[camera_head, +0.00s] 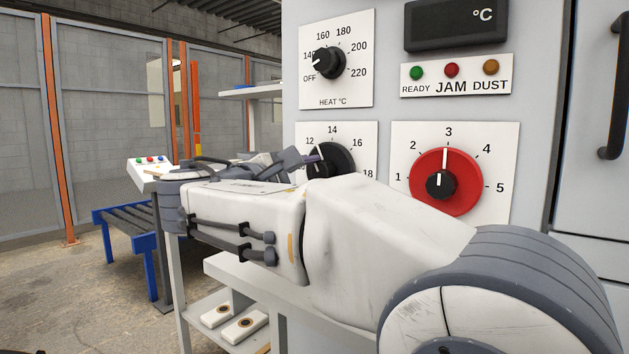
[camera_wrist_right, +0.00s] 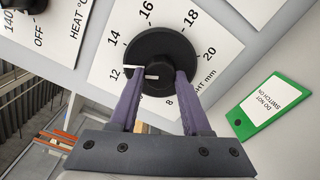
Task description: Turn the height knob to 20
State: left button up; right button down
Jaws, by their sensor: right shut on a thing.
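The height knob (camera_head: 333,158) is a black round knob on a white dial plate in the middle of the machine front. The right gripper (camera_head: 312,164) reaches it from the left, and my arm hides the lower part of the dial. In the right wrist view the purple fingers of my right gripper (camera_wrist_right: 158,82) are shut on the black knob (camera_wrist_right: 163,48), one on each side. The knob's white pointer points left, at about 12. The 14, 16, 18 and 20 marks show around it; 10 is hidden. My left gripper is not in view.
The heat knob (camera_head: 329,63) is above, and a red dial (camera_head: 462,166) pointing to 3 is to the right. A green-edged tag (camera_wrist_right: 268,106) hangs near the height dial. A white shelf (camera_head: 290,305) and a blue-framed roller conveyor (camera_head: 128,232) lie below and left.

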jog(key=m+b, duration=0.6)
jog(key=m, duration=0.8)
jog(key=m+b, duration=0.7)
jog(key=m, duration=0.7)
jog(key=shift+s+d, duration=0.1)
jog(key=shift+d, duration=0.1)
jog(key=shift+m, duration=2)
jog(key=shift+c, duration=1.8)
grip_release()
jog(key=shift+r, duration=0.1)
